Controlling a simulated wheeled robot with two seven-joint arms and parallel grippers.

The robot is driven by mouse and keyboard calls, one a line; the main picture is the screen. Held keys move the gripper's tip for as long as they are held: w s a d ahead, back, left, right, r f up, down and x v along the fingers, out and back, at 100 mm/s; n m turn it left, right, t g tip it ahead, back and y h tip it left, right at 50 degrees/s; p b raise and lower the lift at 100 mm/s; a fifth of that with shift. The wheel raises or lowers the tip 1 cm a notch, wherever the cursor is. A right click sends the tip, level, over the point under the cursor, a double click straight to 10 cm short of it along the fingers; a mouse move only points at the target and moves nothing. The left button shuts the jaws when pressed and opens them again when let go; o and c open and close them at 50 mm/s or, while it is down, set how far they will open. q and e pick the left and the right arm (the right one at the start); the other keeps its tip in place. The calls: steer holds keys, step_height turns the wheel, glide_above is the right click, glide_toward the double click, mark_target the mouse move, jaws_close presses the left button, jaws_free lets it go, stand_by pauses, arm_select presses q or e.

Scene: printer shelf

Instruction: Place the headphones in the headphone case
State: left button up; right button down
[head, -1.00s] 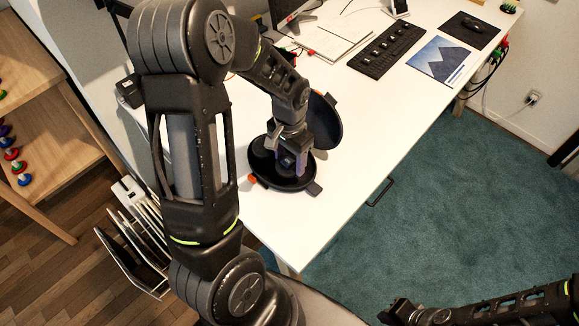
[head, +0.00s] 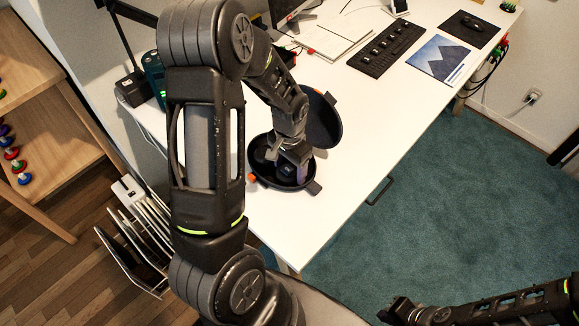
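The black headphone case (head: 302,184) lies open on the white desk, its lid (head: 323,122) raised behind its lower half. My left gripper (head: 286,168) points down inside the lower half. Dark rounded shapes that look like the headphones (head: 262,152) show in the case beside the gripper, partly hidden by my arm. I cannot see whether the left fingers hold them. My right gripper (head: 392,309) is at the bottom of the view, far from the case, over the floor; its fingers are too small and dark to read.
The white desk (head: 345,195) is clear in front and right of the case. A keypad strip (head: 386,47), a picture mat (head: 439,60), a mouse pad (head: 472,29) and papers (head: 330,38) lie further back. A wooden shelf (head: 38,130) and a rack (head: 135,240) stand at the left.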

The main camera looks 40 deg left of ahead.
arm_select(q)
step_height(320, 180, up, 12)
steer(key=b, duration=0.1)
steer(key=shift+r, duration=0.15)
stand_by(0.5)
stand_by(1.4)
